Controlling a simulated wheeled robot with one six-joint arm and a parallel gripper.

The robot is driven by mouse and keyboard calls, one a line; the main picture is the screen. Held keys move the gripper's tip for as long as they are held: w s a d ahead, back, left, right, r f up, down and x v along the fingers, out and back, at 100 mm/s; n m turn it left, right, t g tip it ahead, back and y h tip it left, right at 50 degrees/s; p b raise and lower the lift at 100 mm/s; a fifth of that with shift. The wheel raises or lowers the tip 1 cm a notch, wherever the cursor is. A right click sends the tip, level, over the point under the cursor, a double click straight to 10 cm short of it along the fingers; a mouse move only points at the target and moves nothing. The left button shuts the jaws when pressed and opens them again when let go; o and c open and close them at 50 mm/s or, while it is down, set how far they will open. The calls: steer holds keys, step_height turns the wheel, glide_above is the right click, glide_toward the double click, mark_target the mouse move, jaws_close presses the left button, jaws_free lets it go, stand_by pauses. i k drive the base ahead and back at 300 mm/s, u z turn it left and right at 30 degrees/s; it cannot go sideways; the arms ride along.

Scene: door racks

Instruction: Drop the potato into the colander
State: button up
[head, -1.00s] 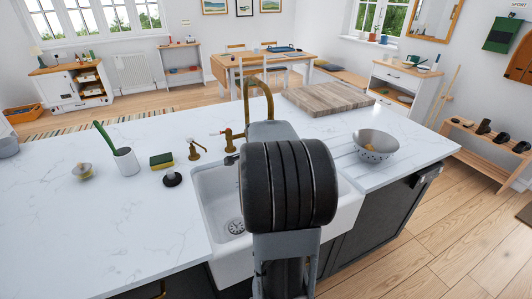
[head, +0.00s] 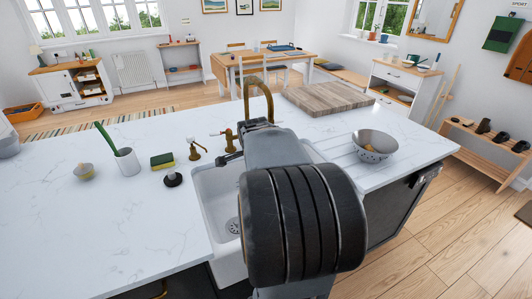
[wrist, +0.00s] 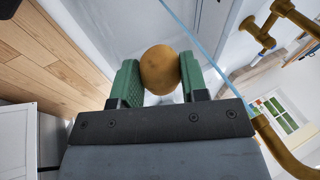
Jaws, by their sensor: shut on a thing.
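The potato (wrist: 159,69) is round and brown. In the wrist view it sits between the two green fingers of my gripper (wrist: 158,80), which is shut on it. In the head view my own arm hides the potato and the fingers. The colander (head: 386,151) is a grey, perforated bowl on the counter, right of the sink. A small yellow-brown thing (head: 369,148) shows inside the colander; I cannot tell what it is.
The white sink (head: 209,190) lies under my arm, with a brass tap (head: 258,79) behind it. A wooden board (head: 327,98) lies behind the colander. A sponge (head: 162,160) and a white cup with a green brush (head: 127,163) stand on the left counter.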

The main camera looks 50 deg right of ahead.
mark_target(374, 161)
steer(key=k, duration=1)
